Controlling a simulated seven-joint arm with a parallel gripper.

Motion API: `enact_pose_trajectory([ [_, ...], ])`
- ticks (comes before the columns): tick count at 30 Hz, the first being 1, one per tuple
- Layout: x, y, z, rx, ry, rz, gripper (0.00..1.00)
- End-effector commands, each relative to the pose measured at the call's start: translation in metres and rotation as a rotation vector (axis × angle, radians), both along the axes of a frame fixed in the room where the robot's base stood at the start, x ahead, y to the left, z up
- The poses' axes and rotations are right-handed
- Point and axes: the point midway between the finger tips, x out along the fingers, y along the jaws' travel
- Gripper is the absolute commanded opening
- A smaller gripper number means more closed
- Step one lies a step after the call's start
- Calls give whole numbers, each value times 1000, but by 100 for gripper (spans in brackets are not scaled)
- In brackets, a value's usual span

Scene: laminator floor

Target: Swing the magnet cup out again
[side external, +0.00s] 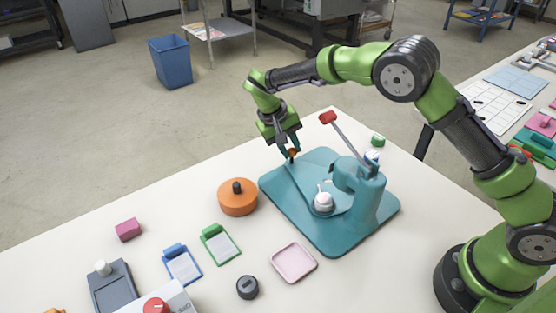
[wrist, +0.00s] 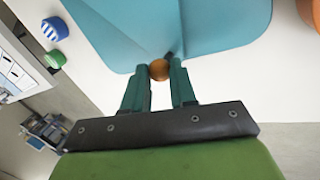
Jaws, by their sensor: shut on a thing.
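The teal press (side external: 368,197) stands on its teal base plate (side external: 336,243) on the table. A white rounded piece with a small nub, perhaps the magnet cup (side external: 323,203), sits low in front of the press column. A thin bar runs from near it toward the plate's far left corner, where there is an orange knob (side external: 293,153). My gripper (side external: 291,150) points down there, shut on the knob. In the wrist view the orange ball (wrist: 159,69) sits between the two fingertips, over the plate's edge. The cup is not seen in the wrist view.
The press's red-tipped lever (side external: 327,117) rises just right of my gripper. An orange round container (side external: 238,198) stands left of the plate. A pink tray (side external: 294,262) and a dark knob (side external: 247,287) lie in front. The table's far left is mostly clear.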

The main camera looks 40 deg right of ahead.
Motion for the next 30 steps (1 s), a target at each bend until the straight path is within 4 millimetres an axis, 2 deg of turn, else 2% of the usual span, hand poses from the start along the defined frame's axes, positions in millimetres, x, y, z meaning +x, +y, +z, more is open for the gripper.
enact_pose_trajectory([
  [30,-2,-47,0,3,0,-512,0],
])
